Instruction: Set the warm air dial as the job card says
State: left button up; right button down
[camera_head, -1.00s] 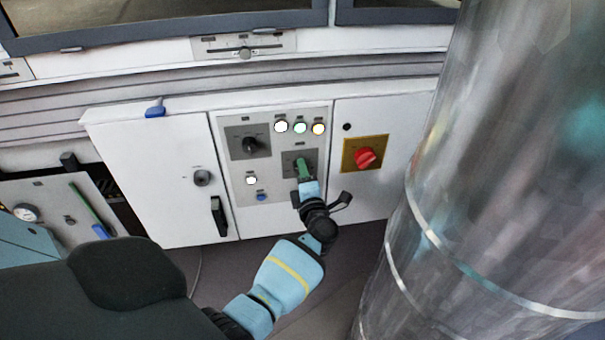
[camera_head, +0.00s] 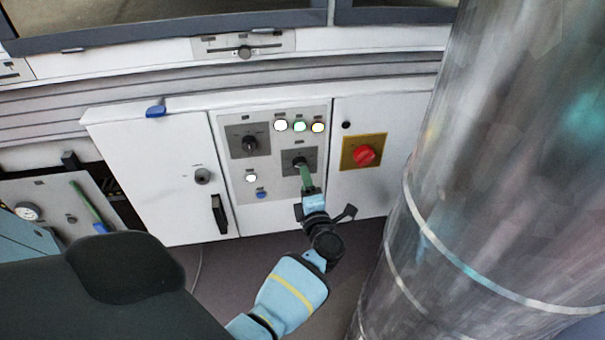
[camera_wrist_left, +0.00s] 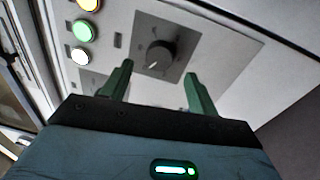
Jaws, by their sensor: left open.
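A black dial (camera_head: 299,161) sits on a grey plate at the lower right of the control panel. It also shows in the left wrist view (camera_wrist_left: 159,54), with a pale pointer mark aimed to the lower left. A second black dial (camera_head: 250,144) is on a grey plate up and to the left. The labels are too small to read, so I cannot tell which is the warm air dial. No readable job card shows. My left gripper (camera_head: 306,178) is open and empty, its green fingers (camera_wrist_left: 158,70) just short of the lower right dial, one to each side, apparently not touching it.
Lit white, green and amber lamps (camera_head: 299,126) are above the dial. A red rotary switch (camera_head: 364,155) on a yellow plate is to the right. A blue button (camera_head: 261,194) is lower left. A large metal cylinder (camera_head: 480,180) fills the right side.

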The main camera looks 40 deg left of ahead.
pick_arm(q)
jog(key=v, duration=0.3)
jog(key=shift+s, duration=0.15)
pick_arm(e)
jog(key=shift+s+a+r, duration=0.15)
jog(key=shift+s, duration=0.15)
jog(key=shift+s, duration=0.1)
pick_arm(q)
jog(key=shift+s+f, duration=0.1)
